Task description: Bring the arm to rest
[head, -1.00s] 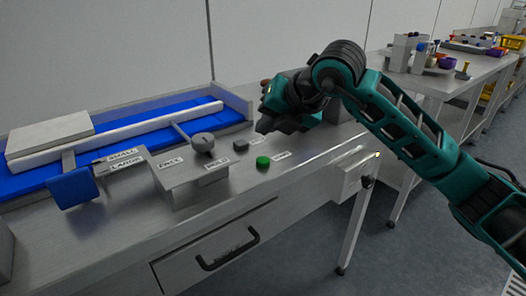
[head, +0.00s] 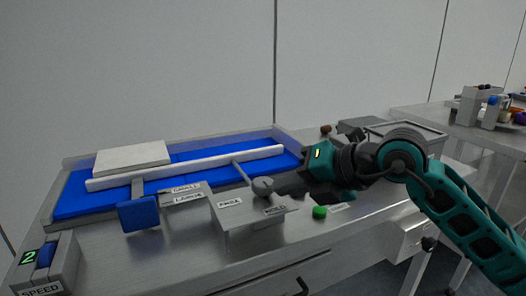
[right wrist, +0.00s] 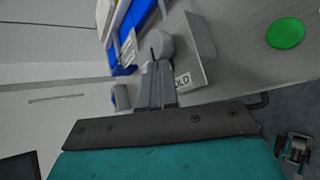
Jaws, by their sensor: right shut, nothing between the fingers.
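My right arm comes in from the right in the head view. Its gripper (head: 284,184) points left, shut and empty, beside the grey round knob (head: 262,186) on the steel panel. In the head view the fingertips lie close to the knob; I cannot tell whether they touch it. In the right wrist view the gripper (right wrist: 157,72) is shut, with the knob (right wrist: 162,44) just past its tips and the green button (right wrist: 285,33) off to the right. The green button (head: 319,212) also shows below the gripper in the head view. My left gripper is not in view.
The steel bench carries a blue belt (head: 82,197) with a white rail (head: 190,167), and a blue paddle (head: 138,215). A speed box (head: 60,262) showing 2 stands at the left. A grey tray (head: 408,127) lies behind my forearm. A second bench holds small coloured items.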

